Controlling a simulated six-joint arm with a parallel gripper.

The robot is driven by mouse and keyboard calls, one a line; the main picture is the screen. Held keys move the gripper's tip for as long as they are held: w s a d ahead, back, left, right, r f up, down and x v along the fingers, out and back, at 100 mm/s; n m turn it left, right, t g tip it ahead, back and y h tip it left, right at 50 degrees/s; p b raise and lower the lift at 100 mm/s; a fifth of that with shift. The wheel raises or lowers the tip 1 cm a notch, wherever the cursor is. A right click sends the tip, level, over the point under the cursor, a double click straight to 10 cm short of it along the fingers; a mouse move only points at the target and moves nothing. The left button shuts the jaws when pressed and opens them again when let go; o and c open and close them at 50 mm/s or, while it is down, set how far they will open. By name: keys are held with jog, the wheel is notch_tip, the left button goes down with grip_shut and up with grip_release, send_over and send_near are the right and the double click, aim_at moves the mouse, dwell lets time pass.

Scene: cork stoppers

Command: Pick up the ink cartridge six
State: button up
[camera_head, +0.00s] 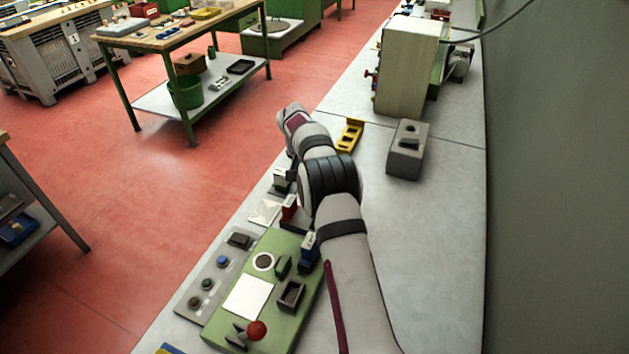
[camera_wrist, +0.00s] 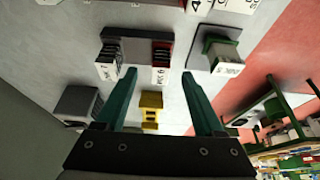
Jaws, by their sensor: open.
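In the wrist view, ink cartridge six (camera_wrist: 161,52) has a dark red body and a white end label that seems to read 6. It stands at the right end of a dark holder (camera_wrist: 137,34). Another white-labelled cartridge (camera_wrist: 107,66) is at the holder's left end. My gripper (camera_wrist: 159,74) is open, its two green fingers apart, with cartridge six's label seen between the tips. Nothing is held. A red cartridge (camera_head: 289,206) shows beside my arm in the head view; its number cannot be read there. My gripper is hidden there.
A green holder with a white-labelled piece (camera_wrist: 228,66) lies right of cartridge six. A yellow part (camera_head: 348,135) and grey block (camera_head: 407,150) stand farther along the bench. A green board (camera_head: 288,335) with a red-knobbed lever (camera_head: 257,330) is nearer.

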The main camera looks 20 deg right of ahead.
jog(key=x, duration=0.7)
jog(key=shift+w+d+r, duration=0.15)
jog(key=shift+w+d, duration=0.05)
jog(key=shift+w, duration=0.15)
grip_shut()
